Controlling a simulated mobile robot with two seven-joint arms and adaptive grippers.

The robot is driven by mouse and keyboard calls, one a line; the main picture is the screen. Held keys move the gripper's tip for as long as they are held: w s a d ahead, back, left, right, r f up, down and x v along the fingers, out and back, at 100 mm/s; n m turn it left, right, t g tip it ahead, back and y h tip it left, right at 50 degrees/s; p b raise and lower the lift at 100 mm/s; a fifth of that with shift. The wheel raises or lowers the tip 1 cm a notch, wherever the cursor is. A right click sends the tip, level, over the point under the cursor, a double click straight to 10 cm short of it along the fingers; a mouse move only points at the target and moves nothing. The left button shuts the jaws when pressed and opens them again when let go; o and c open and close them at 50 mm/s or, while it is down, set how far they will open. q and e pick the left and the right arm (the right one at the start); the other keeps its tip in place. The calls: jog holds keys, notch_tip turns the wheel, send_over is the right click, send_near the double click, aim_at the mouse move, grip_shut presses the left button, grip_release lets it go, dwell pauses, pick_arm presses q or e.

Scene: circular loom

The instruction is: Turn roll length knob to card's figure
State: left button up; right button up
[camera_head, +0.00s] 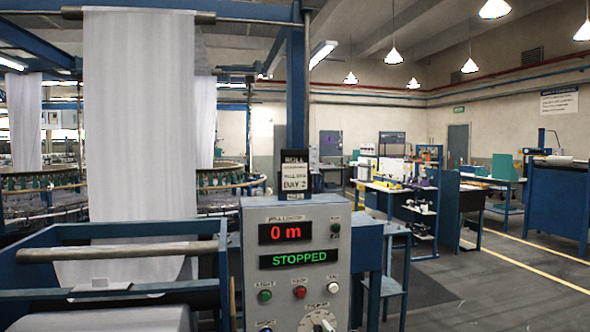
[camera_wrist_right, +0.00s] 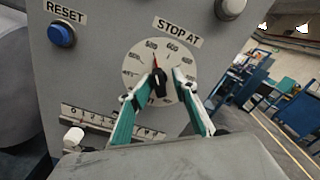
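The roll length knob is black with a red pointer (camera_wrist_right: 158,88), in the middle of a white numbered dial under a "STOP AT" label. The pointer is near the mark that reads like 500; 600 is to its right. My right gripper (camera_wrist_right: 164,76) has its teal-padded fingers on either side of the knob, with a visible gap at the right finger; contact on the left is unclear. In the head view the dial (camera_head: 318,322) is cut by the bottom edge. The card (camera_head: 295,177) stands above the panel; its figure is too small to read. My left gripper is out of view.
The grey control panel (camera_head: 260,215) shows "0 m" and "STOPPED". A blue RESET button (camera_wrist_right: 62,35) and a grey knob (camera_wrist_right: 230,8) are near the dial; a counter strip (camera_wrist_right: 105,122) lies below. Loom rails and white fabric (camera_head: 140,110) are at left; the aisle at right is open.

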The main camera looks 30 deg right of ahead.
jog(key=v, duration=0.7)
jog(key=shift+s+f, duration=0.1)
jog(key=shift+c, duration=0.4)
dwell(1.4)
grip_shut()
